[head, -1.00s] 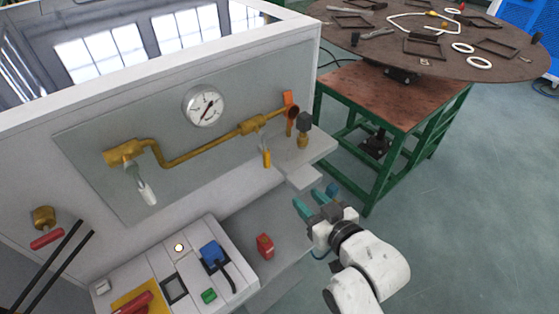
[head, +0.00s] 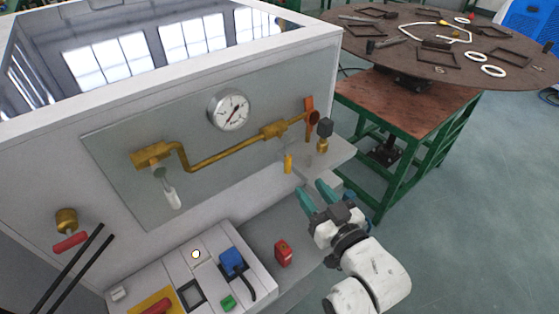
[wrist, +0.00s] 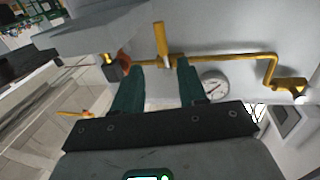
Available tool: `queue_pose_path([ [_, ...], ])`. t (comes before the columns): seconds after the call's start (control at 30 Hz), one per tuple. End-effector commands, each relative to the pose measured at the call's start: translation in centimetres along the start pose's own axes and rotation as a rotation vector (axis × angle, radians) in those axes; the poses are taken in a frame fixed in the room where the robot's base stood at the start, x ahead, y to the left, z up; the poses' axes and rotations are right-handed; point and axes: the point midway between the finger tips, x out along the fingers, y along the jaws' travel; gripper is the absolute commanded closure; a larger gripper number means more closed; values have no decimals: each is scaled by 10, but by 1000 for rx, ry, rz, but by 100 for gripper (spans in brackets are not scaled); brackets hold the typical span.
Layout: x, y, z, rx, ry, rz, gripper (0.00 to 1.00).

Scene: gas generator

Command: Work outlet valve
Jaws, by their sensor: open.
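A brass pipe (head: 222,158) runs across the grey panel, from a fitting with a pale hanging lever (head: 172,197) at left to a valve body (head: 273,130) at right. A yellow lever (head: 288,163) hangs at this right-hand valve.
A pressure gauge (head: 229,110) sits above the pipe. A dark-topped brass fitting (head: 323,135) stands on the ledge right of the outlet. A red block (head: 283,253) and a switch panel (head: 213,270) lie below. A round table (head: 400,65) stands behind right.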

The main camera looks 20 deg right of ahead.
Motion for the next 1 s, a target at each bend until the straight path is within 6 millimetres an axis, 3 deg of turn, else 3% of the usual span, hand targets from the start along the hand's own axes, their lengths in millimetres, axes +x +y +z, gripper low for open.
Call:
queue_pose_path([
  [0.27,19,0,-2,0,10,0,58],
  [0.7,93,0,-2,1,9,0,58],
  [1.0,108,0,-2,0,8,1,58],
])
